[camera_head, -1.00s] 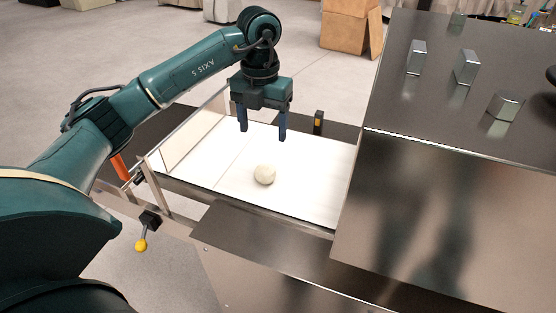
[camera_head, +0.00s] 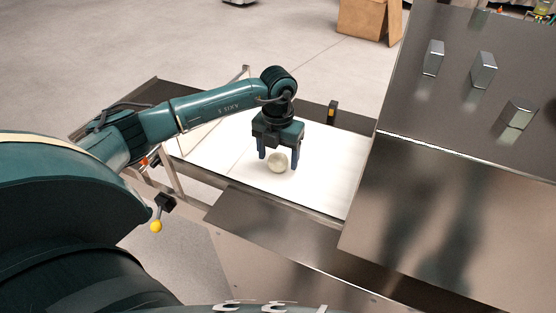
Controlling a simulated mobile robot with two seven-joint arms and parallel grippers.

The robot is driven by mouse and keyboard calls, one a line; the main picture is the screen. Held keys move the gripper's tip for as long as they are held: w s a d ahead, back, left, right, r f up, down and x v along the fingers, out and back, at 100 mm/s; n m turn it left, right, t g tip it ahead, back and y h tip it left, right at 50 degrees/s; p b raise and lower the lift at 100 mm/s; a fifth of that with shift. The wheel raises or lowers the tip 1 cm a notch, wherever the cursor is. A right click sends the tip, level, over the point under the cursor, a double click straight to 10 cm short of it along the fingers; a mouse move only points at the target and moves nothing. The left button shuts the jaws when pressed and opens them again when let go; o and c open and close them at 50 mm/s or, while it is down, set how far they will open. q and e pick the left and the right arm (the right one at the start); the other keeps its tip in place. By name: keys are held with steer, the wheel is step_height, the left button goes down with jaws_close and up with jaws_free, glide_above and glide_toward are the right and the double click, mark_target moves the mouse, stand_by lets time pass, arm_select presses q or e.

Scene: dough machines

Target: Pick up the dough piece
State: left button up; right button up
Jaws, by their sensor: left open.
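The dough piece (camera_head: 278,163) is a pale round ball on the white conveyor belt (camera_head: 325,185). My left gripper (camera_head: 278,160) is lowered over it, pointing down. Its two dark blue fingers are apart, one on the left and one on the right of the dough in the picture. The dough looks slightly in front of or between the fingers; I cannot tell the exact depth. My right gripper is not in view.
A large steel machine housing (camera_head: 440,150) with several metal blocks on top stands right of the belt. A clear side guard (camera_head: 205,125) borders the belt at the left. A yellow-tipped lever (camera_head: 156,226) sticks out at the front left. A small dark sensor post (camera_head: 332,110) stands behind the belt.

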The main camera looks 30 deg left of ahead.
arm_select(q)
steer(key=shift+f, duration=0.2)
steer(key=shift+c, duration=0.6)
steer(key=c, duration=0.9)
steer(key=shift+r, duration=0.1)
steer(key=shift+c, duration=0.2)
